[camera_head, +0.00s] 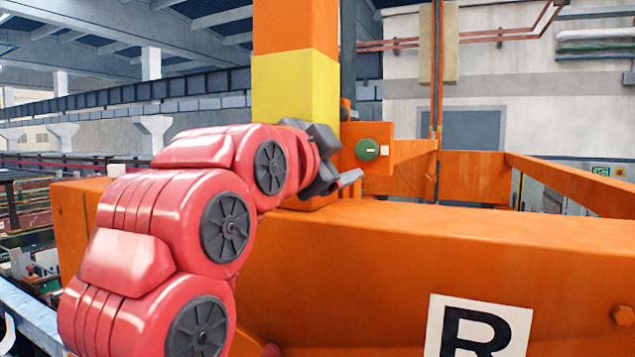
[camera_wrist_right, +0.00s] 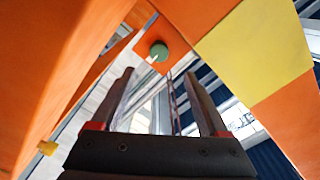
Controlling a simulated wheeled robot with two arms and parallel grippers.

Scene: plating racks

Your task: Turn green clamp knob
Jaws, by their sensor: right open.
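The green clamp knob (camera_head: 367,150) is round, with a small white mark on its right side, and sits on an orange plate (camera_head: 378,132) beside the orange and yellow post. My right gripper (camera_head: 344,160) is just left of the knob in the head view, its dark fingers apart and empty. In the right wrist view the knob (camera_wrist_right: 159,50) shows ahead, between and beyond the two spread fingertips of the right gripper (camera_wrist_right: 157,75). The fingers do not appear to touch it. My left gripper is in neither view.
The orange and yellow post (camera_head: 296,85) rises behind my right gripper. A wide orange beam (camera_head: 400,250) with a white "R" sign (camera_head: 478,325) lies below. An orange bracket (camera_head: 415,152) extends right of the knob. A yellow part (camera_wrist_right: 47,148) shows at the wrist view's lower left.

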